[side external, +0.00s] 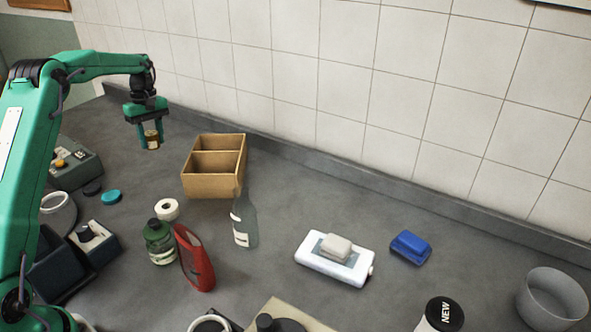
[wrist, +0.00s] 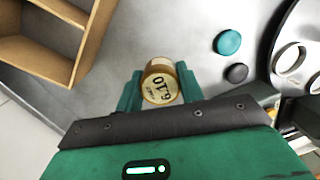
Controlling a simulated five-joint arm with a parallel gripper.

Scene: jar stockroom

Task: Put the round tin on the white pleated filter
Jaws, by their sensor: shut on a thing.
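My gripper (side external: 149,144) hangs above the counter at the far left, left of the cardboard box. It is shut on a small round brown-and-gold container (side external: 152,139), held upright between the fingers. In the wrist view its round pale top with dark print (wrist: 159,89) shows between the fingers (wrist: 160,91). It may be the round tin; I cannot tell its material. I cannot make out a white pleated filter for certain in either view. A white block (side external: 316,264) with a grey pad and pale bar on it lies right of the middle; no pleats show.
A divided cardboard box (side external: 212,186) stands right of my gripper. A blue box (side external: 410,247) and grey bowl (side external: 552,298) are at right. The counter behind the white block is clear.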

